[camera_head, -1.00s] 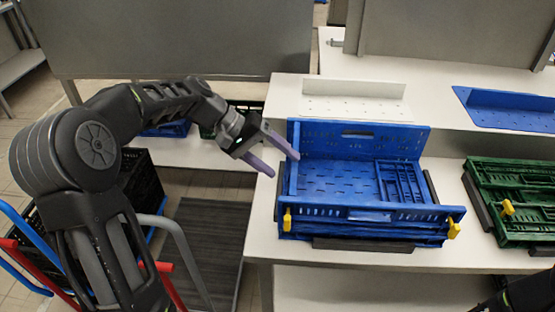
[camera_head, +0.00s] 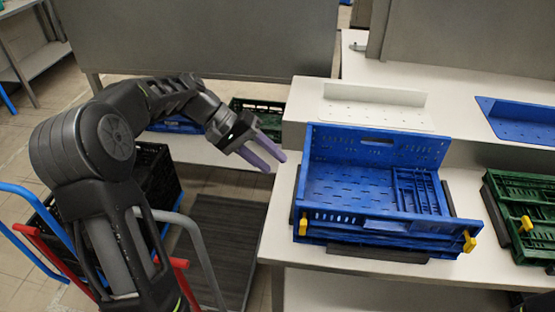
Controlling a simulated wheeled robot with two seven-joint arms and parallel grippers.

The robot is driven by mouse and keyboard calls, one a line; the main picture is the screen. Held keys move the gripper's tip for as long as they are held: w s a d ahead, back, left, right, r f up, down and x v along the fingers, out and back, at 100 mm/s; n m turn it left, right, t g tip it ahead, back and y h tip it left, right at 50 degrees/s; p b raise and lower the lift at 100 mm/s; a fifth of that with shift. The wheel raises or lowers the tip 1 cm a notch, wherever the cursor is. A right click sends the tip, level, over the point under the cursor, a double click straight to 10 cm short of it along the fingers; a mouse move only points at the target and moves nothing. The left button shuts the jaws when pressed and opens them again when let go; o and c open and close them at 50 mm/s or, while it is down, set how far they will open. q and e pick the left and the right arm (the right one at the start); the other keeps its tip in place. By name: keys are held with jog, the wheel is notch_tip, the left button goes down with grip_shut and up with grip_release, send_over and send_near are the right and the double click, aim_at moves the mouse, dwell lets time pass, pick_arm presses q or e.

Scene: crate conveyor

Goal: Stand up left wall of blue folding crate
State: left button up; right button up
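The blue folding crate (camera_head: 383,227) sits on the white table. Its back wall (camera_head: 340,143) and front wall stand upright. Its left wall (camera_head: 301,182) shows as a narrow upright strip, seen almost edge-on. Its right wall (camera_head: 419,191) lies folded down on the crate floor. My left gripper (camera_head: 275,163) is to the left of the crate, near the left wall and apart from it. Its two purple-grey fingers are a little apart with nothing between them. My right gripper is not in view.
A green folded crate (camera_head: 519,190) lies to the right on the table (camera_head: 283,241). A blue perforated plate (camera_head: 515,118) and a white one (camera_head: 375,105) are behind. A cart with blue and red handles (camera_head: 40,237) and a dark crate stand at the lower left.

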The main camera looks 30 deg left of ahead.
pick_arm(q)
jog(key=shift+s+a+r+p, duration=0.15)
jog(key=shift+s+a, duration=0.05)
jog(key=shift+a, duration=0.4)
jog(key=shift+s+a+r+p, duration=0.1)
jog(key=shift+s+a+p, duration=0.1)
jog(key=shift+a, duration=0.4)
jog(key=p+v, duration=0.6)
jog(key=v, duration=0.1)
jog(key=shift+a+r, duration=0.3)
dwell(0.5)
